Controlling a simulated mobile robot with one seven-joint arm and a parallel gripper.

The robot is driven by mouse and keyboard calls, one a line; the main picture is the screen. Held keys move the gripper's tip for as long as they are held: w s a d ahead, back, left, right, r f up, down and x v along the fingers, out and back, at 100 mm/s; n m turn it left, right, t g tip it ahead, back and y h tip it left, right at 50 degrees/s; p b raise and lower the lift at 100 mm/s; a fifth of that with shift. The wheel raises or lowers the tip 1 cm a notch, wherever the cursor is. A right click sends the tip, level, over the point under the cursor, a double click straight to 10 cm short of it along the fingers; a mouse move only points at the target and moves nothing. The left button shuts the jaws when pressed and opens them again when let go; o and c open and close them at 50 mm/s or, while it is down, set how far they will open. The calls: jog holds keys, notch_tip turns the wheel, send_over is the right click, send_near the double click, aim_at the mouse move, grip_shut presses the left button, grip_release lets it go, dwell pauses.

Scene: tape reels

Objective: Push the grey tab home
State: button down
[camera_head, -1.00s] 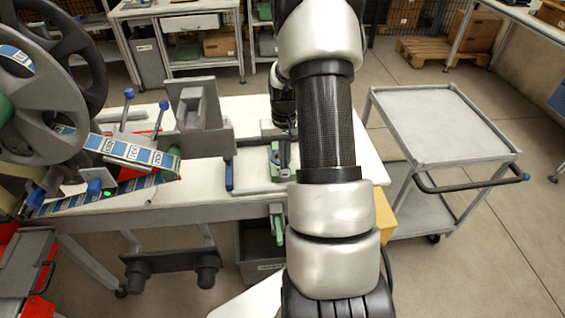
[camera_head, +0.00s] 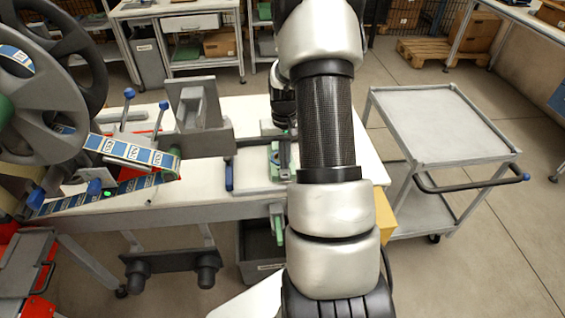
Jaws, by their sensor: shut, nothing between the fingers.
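My gripper (camera_head: 285,155) is at the end of the dark wrist, low over the small green-and-grey fixture (camera_head: 273,158) on the white bench. Its narrow dark fingers look shut with nothing held. My own arm covers the right side of the fixture. I cannot make out the grey tab clearly at this size, nor tell whether the fingers touch it.
Grey reels (camera_head: 38,95) and a blue label strip (camera_head: 130,152) stand at the left. An upright grey bracket (camera_head: 200,115) stands left of my gripper. A grey cart (camera_head: 440,125) stands at the right. The bench (camera_head: 130,205) has bare room in front.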

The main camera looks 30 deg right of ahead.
jog(key=shift+f+b, duration=0.55)
jog(key=shift+f, duration=0.25)
dwell(1.1)
jog(key=shift+r, duration=0.1)
notch_tip(320, 180, up, 7)
jog(key=p, duration=0.4)
dwell(0.6)
